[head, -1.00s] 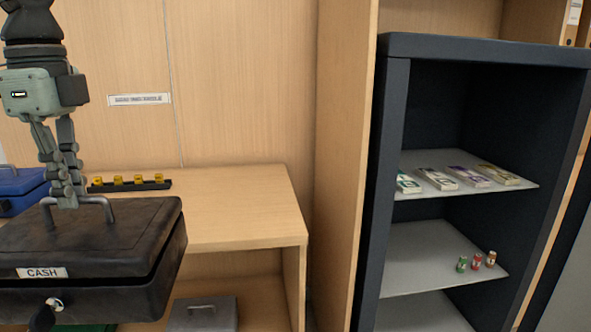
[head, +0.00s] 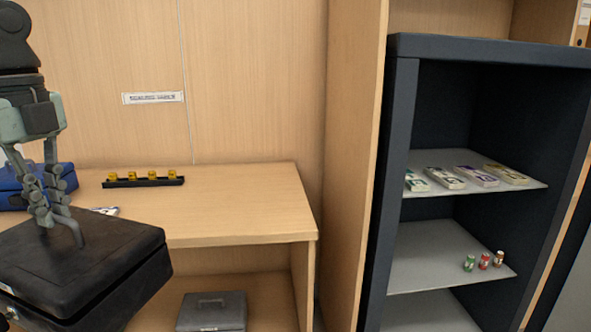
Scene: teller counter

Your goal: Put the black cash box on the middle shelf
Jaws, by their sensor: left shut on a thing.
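The black cash box (head: 105,262) is at the lower left of the head view, turned at an angle, with its left part cut off by the picture edge. My left gripper (head: 58,232) is shut on the handle on its lid, and the box hangs in front of the counter. The dark cabinet (head: 402,140) stands at the right with its front open. Its middle shelf (head: 425,262) holds several small coin rolls (head: 484,262) at its right side, and its left part is bare. My right gripper is out of view.
The upper shelf (head: 412,210) holds several banknote bundles (head: 480,176). The wooden counter (head: 240,205) carries a black strip with yellow pieces (head: 143,181) and a blue box (head: 12,190). A grey box (head: 212,311) sits below. A wooden side panel (head: 352,160) stands between counter and cabinet.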

